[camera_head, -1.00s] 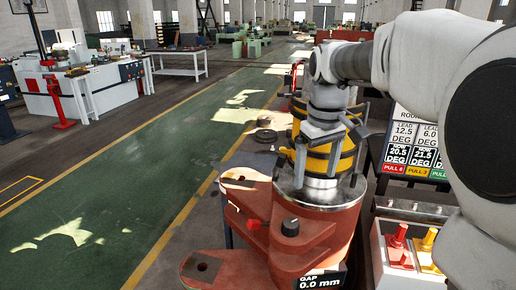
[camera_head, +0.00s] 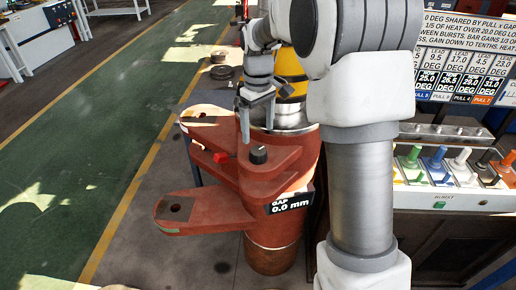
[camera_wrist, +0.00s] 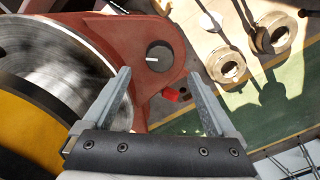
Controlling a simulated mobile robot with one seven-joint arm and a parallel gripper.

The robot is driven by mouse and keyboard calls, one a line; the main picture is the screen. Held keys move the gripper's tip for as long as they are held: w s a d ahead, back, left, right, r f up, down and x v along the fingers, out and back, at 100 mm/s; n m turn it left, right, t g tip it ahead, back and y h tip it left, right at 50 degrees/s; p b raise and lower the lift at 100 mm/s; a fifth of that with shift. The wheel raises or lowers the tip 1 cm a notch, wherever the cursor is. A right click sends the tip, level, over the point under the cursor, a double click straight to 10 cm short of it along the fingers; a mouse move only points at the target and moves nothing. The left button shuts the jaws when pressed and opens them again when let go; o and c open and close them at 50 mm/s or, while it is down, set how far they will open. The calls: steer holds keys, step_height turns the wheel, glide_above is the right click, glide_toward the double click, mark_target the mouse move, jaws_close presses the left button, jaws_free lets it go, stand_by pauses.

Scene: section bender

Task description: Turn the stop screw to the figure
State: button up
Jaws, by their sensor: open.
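A black round knob (camera_head: 258,154), which looks like the stop screw, stands on the red cast bracket (camera_head: 200,209) of the machine. In the wrist view the knob (camera_wrist: 159,57) shows a short white mark on its top. My gripper (camera_head: 257,127) is open and empty, pointing down just above the knob. In the wrist view the knob lies just beyond and between the open fingertips (camera_wrist: 160,76), and does not appear to touch them. A display (camera_head: 291,203) below the knob reads GAP 0.0 mm.
A small red block (camera_head: 220,158) sits left of the knob. A steel and yellow cylinder (camera_head: 290,85) rises behind it. A panel with figures (camera_head: 465,60) and a row of coloured levers (camera_head: 437,163) stand at the right. Green floor (camera_head: 85,150) is clear at the left.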

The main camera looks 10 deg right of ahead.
mark_target(258, 150)
step_height(258, 150, down, 8)
steer(key=shift+r, duration=0.25)
steer(key=c, duration=1.4)
